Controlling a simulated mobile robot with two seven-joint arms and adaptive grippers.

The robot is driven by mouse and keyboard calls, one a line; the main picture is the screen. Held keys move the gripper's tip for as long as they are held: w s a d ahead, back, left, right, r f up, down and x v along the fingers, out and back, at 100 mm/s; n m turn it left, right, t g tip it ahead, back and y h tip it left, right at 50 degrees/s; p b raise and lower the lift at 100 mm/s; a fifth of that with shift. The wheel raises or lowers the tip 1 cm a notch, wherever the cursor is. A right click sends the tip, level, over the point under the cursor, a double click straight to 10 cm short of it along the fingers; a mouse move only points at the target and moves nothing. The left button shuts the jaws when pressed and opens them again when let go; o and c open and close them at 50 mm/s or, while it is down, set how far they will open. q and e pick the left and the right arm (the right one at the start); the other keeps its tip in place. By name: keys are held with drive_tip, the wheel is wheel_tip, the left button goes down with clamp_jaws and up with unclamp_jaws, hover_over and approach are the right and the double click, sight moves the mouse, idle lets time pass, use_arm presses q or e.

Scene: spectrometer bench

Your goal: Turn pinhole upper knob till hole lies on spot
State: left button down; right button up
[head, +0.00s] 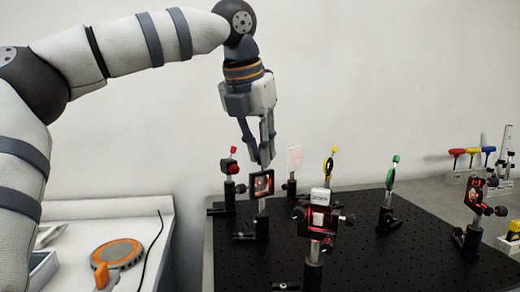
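My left gripper (260,163) hangs with its fingers pointing down, just above and behind a black square-framed mount (261,184) with a reddish glow in its face. Its fingertips are close together; whether they hold anything or touch a knob cannot be made out. I cannot tell for sure which mount is the pinhole, and the hole and spot are too small to make out. My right gripper is not in view.
A black breadboard (370,265) carries several post mounts, among them a red-lit one in front (318,215), a yellow one (330,166), a green one (391,178) and a dark one at right (474,195). A pale card (294,158) stands behind.

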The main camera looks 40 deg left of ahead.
use_arm(q)
drive_tip(key=shift+m, duration=0.3)
drive_tip(key=shift+a+r+m+h, duration=0.1)
drive_tip(key=shift+m+h, duration=0.2)
drive_tip(key=shift+m, duration=0.3)
drive_tip(key=m+h, duration=0.1)
drive_tip(key=m, duration=0.1)
drive_tip(key=shift+a+m, duration=0.15)
drive_tip(key=shift+m, duration=0.15)
drive_tip(key=m+h, duration=0.1)
drive_tip(key=m, duration=0.2)
drive_tip(key=m+h, duration=0.1)
drive_tip(key=m, duration=0.2)
drive_tip(key=shift+w+a+g, duration=0.15)
drive_tip(key=shift+a+g, duration=0.05)
drive_tip(key=shift+g, duration=0.2)
drive_tip(key=shift+w+a+m+g+h, duration=0.15)
drive_tip(key=shift+m+g+h, duration=0.35)
drive_tip(key=shift+m, duration=1.2)
drive_tip(key=shift+w+m+g+h, duration=0.1)
drive_tip(key=shift+m+g+h, duration=0.35)
drive_tip(key=shift+m, duration=1.25)
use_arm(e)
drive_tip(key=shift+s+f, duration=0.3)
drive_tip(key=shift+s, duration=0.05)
